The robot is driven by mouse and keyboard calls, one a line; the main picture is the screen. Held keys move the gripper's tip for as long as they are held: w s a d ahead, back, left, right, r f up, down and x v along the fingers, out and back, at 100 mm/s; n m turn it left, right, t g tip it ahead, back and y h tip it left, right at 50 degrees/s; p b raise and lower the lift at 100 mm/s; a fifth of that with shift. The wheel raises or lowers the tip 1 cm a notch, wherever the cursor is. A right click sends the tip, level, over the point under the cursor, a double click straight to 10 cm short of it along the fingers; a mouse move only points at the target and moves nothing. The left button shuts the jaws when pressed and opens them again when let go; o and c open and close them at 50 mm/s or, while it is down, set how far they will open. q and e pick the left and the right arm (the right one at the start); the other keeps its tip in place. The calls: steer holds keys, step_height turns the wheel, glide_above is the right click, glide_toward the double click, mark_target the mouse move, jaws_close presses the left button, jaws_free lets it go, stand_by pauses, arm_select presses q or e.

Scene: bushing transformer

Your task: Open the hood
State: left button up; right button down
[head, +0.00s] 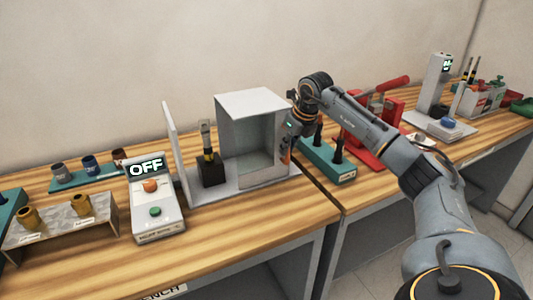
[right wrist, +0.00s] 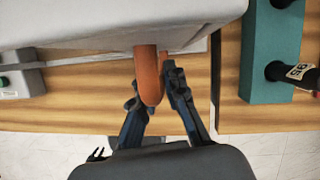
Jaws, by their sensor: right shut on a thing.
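The hood (head: 252,104) is a light grey box with an open or clear front. It stands on the right part of a grey base (head: 215,188) in the middle of the bench. In the right wrist view, its orange handle (right wrist: 148,72) sticks out from the pale hood wall (right wrist: 100,22). My right gripper (head: 287,150) is at the hood's right side. In the right wrist view, its two fingers (right wrist: 153,92) lie on either side of the handle, shut on it. The hood partly hides the gripper in the head view. My left gripper is not in view.
A black block with a grey-topped post (head: 208,165) stands left of the hood, beside an upright white panel (head: 174,150). A control box reading OFF (head: 157,200) is further left. A teal holder with black tools (head: 330,162) and a red press (head: 380,125) are to the right.

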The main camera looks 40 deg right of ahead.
steer(key=d, duration=0.2)
steer(key=s+d, duration=0.1)
steer(key=d, duration=0.1)
steer(key=c, duration=1.4)
jaws_free()
steer(key=shift+w, duration=0.1)
steer(key=shift+o, duration=0.2)
steer(key=v, duration=1.2)
steer(key=shift+f, duration=0.1)
